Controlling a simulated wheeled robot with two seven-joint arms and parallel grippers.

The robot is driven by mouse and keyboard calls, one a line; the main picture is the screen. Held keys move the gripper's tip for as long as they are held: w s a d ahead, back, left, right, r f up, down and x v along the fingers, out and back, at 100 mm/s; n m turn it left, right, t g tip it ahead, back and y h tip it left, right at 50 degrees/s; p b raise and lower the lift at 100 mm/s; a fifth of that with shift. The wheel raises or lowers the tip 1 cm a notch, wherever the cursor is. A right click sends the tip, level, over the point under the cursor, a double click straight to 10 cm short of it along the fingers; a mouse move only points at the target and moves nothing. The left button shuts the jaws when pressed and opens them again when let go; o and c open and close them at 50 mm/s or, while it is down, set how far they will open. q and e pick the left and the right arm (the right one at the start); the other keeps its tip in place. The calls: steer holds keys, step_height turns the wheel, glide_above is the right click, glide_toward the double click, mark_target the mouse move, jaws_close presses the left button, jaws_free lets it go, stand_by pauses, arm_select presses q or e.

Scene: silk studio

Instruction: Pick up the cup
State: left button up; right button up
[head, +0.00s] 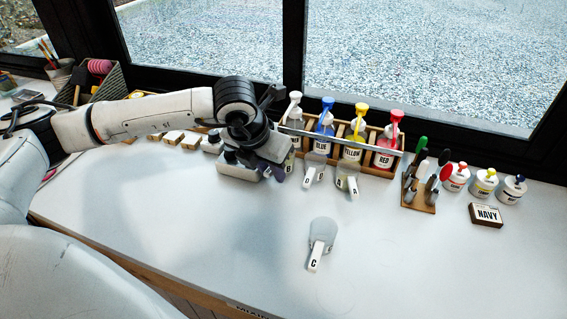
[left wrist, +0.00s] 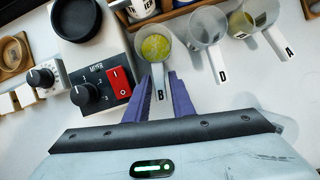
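Several clear cups with white lettered handles stand on the white worktop. Cup B (left wrist: 156,46), with yellow stuff in it, is in the left wrist view beside a mixer box. The purple fingers of my left gripper (left wrist: 161,82) stand on both sides of its handle; whether they press on it I cannot tell. In the head view my left gripper (head: 280,171) mostly hides cup B. Cup D (left wrist: 208,28) looks empty, and cup A (left wrist: 243,22) holds a little yellow; both stand just right of the gripper. Cup C (head: 322,230) stands alone at the front. My right gripper is out of view.
A wooden rack (head: 296,131) of colour pump bottles stands close behind the cups. The mixer box (left wrist: 92,60) with knob and red switch is just left of cup B. A tool stand (head: 419,196), jars and a NAVY block (head: 486,215) are at right.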

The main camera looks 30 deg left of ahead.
arm_select(q)
jaws_close()
